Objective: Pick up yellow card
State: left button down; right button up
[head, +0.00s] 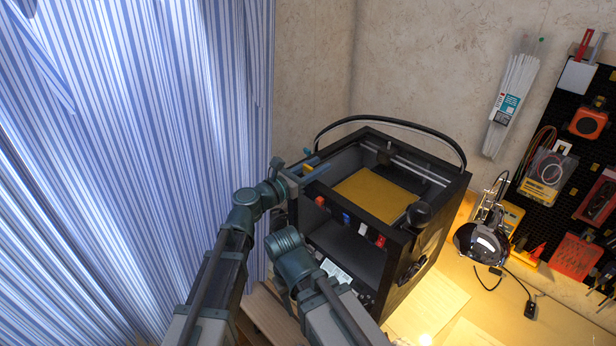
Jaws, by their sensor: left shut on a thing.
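My left gripper (307,167) is in the middle of the head view, raised at the upper left edge of a black box-shaped machine. It is shut on a small yellow piece, the yellow card (308,169), of which only a little shows between the fingers. The fingers and wrist hide the rest of it. My right gripper is not in view.
The open-topped black machine (427,232) holds a flat gold plate (376,194), and a black cable arches over it. A striped curtain (130,150) hangs at left. A lamp (481,243) and papers (430,305) lie right, below a tool pegboard (567,113).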

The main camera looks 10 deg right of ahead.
pick_arm(q)
jog(key=shift+r, duration=0.1)
notch_tip(320, 180, up, 10)
jog(key=p, duration=1)
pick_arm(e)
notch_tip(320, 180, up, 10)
